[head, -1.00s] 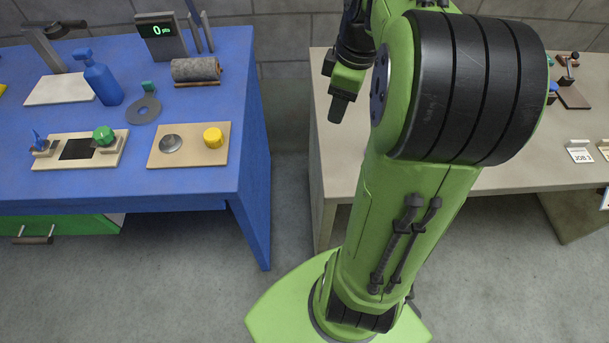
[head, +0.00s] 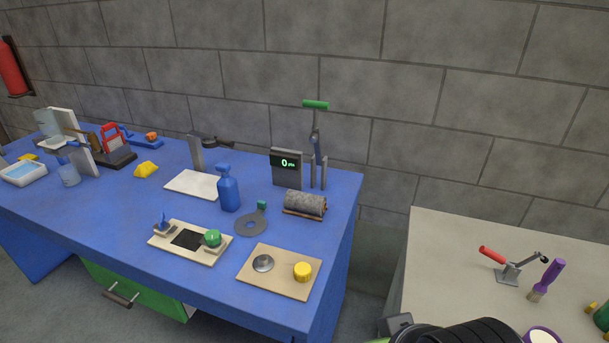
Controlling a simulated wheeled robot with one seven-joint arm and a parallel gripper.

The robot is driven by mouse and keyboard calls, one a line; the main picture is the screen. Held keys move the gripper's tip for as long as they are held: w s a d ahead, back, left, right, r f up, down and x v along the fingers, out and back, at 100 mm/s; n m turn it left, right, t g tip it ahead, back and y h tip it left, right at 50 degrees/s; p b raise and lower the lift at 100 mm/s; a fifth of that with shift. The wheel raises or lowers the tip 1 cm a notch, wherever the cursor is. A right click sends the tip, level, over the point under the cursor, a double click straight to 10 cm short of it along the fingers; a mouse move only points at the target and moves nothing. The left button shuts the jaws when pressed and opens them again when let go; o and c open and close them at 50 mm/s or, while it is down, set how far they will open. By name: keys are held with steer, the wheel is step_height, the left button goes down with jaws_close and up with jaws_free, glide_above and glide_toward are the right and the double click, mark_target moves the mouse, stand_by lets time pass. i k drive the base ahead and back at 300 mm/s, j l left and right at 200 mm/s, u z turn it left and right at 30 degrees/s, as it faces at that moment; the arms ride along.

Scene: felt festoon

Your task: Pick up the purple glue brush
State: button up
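The purple glue brush (head: 547,279) is on the pale table at the right of the head view. It has a purple handle and tan bristles at its lower end, and it looks tilted, handle up. It is beside a clamp with a red handle. My gripper is not in view. Only a green and black part of my arm shows at the bottom edge, apart from the brush in the picture.
The pale table (head: 450,240) also bears the red-handled clamp (head: 508,270) and a round purple-rimmed container (head: 541,335). A gap separates it from the blue table (head: 120,225), which holds a blue bottle (head: 229,190), a grey roller (head: 306,203) and a display (head: 287,167).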

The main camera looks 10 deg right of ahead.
mark_target(539, 289)
steer(key=z, duration=2)
steer(key=i+l+u, duration=0.1)
steer(key=u, duration=0.3)
steer(key=l+u, duration=0.25)
steer(key=u, duration=0.15)
steer(key=l+u, duration=0.2)
steer(key=u, duration=0.2)
steer(key=l+u, duration=0.25)
steer(key=u, duration=0.15)
steer(key=l+u, duration=0.2)
steer(key=u, duration=0.2)
steer(key=l+u, duration=0.2)
steer(key=u, duration=0.2)
steer(key=l+u, duration=0.15)
steer(key=u, duration=0.25)
steer(key=l+u, duration=0.15)
steer(key=u, duration=0.2)
steer(key=k+l+u, duration=0.15)
steer(key=u, duration=0.25)
